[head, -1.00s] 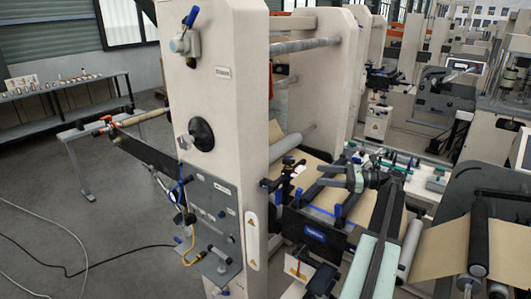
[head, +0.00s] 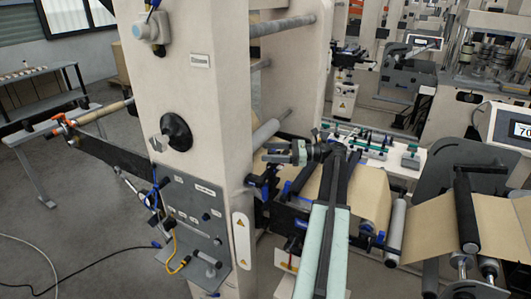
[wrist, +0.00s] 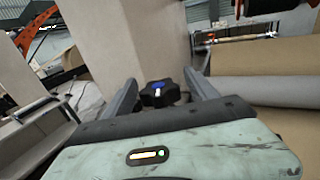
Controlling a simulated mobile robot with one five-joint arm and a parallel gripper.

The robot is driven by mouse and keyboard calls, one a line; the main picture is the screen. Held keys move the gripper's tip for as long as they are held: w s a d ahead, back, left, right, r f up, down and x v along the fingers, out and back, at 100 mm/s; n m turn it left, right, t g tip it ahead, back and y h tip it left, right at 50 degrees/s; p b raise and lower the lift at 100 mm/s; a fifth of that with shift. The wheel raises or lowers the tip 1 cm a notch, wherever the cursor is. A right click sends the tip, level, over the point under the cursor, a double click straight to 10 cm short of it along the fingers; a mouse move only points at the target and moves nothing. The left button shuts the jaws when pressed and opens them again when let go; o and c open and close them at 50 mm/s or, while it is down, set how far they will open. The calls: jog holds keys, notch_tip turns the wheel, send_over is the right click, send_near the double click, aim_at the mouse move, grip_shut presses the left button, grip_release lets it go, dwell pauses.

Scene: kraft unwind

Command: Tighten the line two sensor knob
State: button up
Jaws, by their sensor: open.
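In the wrist view, a black lobed knob (wrist: 160,94) with a blue centre and a white mark shows between the two grey fingers of my gripper (wrist: 159,80). The fingers are spread apart, and a gap shows on each side of the knob. The knob appears just ahead of the gripper body; I cannot tell whether it lies between the fingertips in depth. In the head view, my gripper (head: 268,152) points left, close to the side of the beige machine column (head: 215,110). I cannot make out this knob there, and no readable label names it.
A large black round knob (head: 176,132) sits on the column's front face, above a grey control panel (head: 190,217) with cables. Blue-tipped brackets (head: 262,183) stand just below my gripper. A brown paper web (head: 440,235) and rollers lie to the right.

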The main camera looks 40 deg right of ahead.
jog(key=shift+w+a, duration=0.5)
jog(key=c, duration=1.2)
jog(key=shift+a, duration=0.25)
jog(key=shift+c, duration=1)
jog(key=shift+d, duration=0.2)
jog(key=shift+w+d+m+t+h, duration=0.1)
jog(key=shift+d+m+t+h, duration=0.45)
jog(key=shift+m+h, duration=1.35)
jog(key=shift+w+d+m+t+h, duration=0.1)
jog(key=shift+m+t+h, duration=1)
jog(key=shift+h, duration=1.4)
jog(key=shift+w+d+m+t+h, duration=0.1)
jog(key=shift+d+m+t+h, duration=0.4)
jog(key=shift+m+h, duration=1.4)
jog(key=shift+a+n+h, duration=0.1)
jog(key=shift+n+h, duration=0.2)
